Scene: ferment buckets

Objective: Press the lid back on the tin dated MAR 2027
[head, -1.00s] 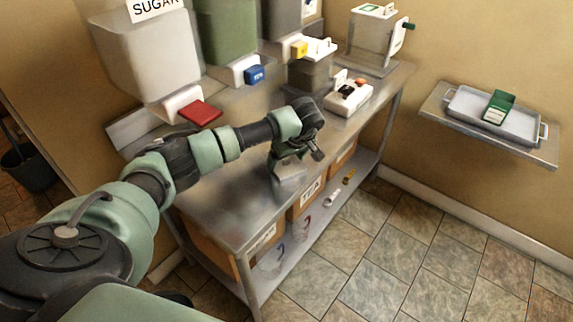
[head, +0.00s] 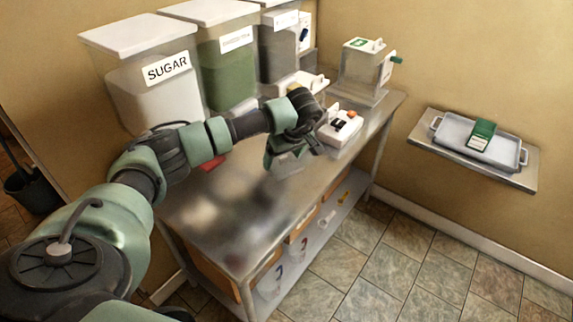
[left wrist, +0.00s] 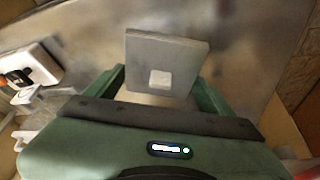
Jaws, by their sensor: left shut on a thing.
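My left gripper (head: 287,160) is above the steel table and shut on a flat grey square lid. In the left wrist view, the lid (left wrist: 150,45) sits between the fingers (left wrist: 160,88), with a small pale square knob on its face. No MAR 2027 date is legible in either view, so I cannot tell which container is that tin. A clear box with a green label (head: 366,72) stands at the table's back right. My right gripper is out of view.
A sugar bin (head: 150,90), a green-filled bin (head: 230,70) and a grey bin stand along the wall. A white device (head: 340,128) is right of my gripper. A wall shelf (head: 515,178) bears a grey tray (head: 450,137) with a green-and-white item (head: 481,134). The table's front (head: 225,215) is clear.

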